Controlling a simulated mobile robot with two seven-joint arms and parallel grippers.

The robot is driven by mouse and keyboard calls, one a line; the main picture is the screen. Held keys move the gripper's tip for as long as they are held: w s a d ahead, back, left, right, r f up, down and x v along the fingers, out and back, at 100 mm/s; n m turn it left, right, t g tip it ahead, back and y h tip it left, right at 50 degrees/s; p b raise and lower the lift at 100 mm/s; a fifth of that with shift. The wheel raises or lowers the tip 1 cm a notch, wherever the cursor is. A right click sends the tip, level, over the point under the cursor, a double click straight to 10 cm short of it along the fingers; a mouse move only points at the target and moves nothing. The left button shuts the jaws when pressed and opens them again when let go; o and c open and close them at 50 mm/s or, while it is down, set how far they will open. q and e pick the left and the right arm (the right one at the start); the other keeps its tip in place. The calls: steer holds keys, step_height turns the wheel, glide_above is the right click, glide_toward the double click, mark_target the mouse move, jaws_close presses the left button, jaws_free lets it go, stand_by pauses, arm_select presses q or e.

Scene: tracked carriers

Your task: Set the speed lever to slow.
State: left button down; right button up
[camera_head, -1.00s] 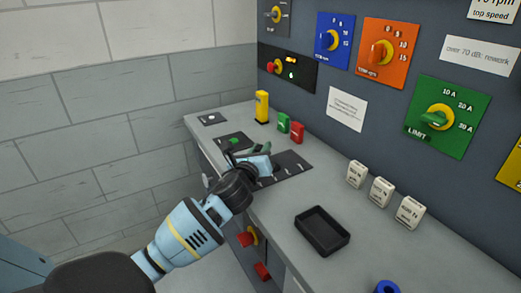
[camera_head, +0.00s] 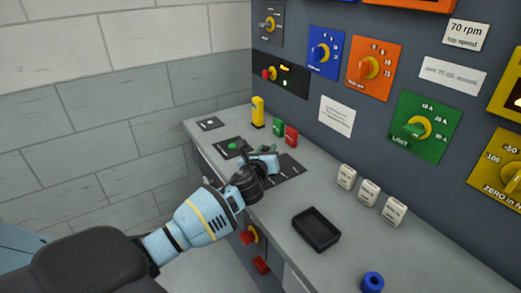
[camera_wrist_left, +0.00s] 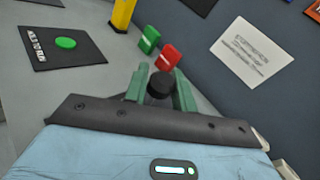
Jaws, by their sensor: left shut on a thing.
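My left gripper (camera_head: 270,150) reaches over a dark slotted plate (camera_head: 289,170) on the grey console top. It hides much of that plate. In the left wrist view its green fingers (camera_wrist_left: 160,88) are closed around a round black knob (camera_wrist_left: 160,84), which looks like the handle of the speed lever. The lever's shaft and its exact setting are hidden, and the plate's markings are too small to read. My right gripper is not in view.
A green button (camera_head: 233,146) sits on a plate beyond the gripper. A yellow block (camera_head: 257,112), a green block (camera_head: 278,127) and a red block (camera_head: 291,137) stand close behind it. A black tray (camera_head: 316,229) and white labelled blocks (camera_head: 369,192) stand nearer. Panel dials line the wall.

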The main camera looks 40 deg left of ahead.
arm_select(q)
steer(key=shift+w+d+r, duration=0.1)
steer(key=shift+d, duration=0.15)
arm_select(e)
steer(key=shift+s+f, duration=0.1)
arm_select(q)
steer(key=c, duration=1.2)
jaws_free()
steer(key=shift+w, duration=0.1)
steer(key=shift+c, duration=0.2)
steer(key=shift+o, duration=0.2)
steer(key=shift+s, duration=0.4)
steer(key=v, duration=0.5)
steer(key=shift+s+d+p, duration=0.15)
steer(key=shift+s+p, duration=0.2)
steer(key=shift+p, duration=0.05)
steer(key=shift+s+d, duration=0.25)
steer(key=shift+s, duration=0.4)
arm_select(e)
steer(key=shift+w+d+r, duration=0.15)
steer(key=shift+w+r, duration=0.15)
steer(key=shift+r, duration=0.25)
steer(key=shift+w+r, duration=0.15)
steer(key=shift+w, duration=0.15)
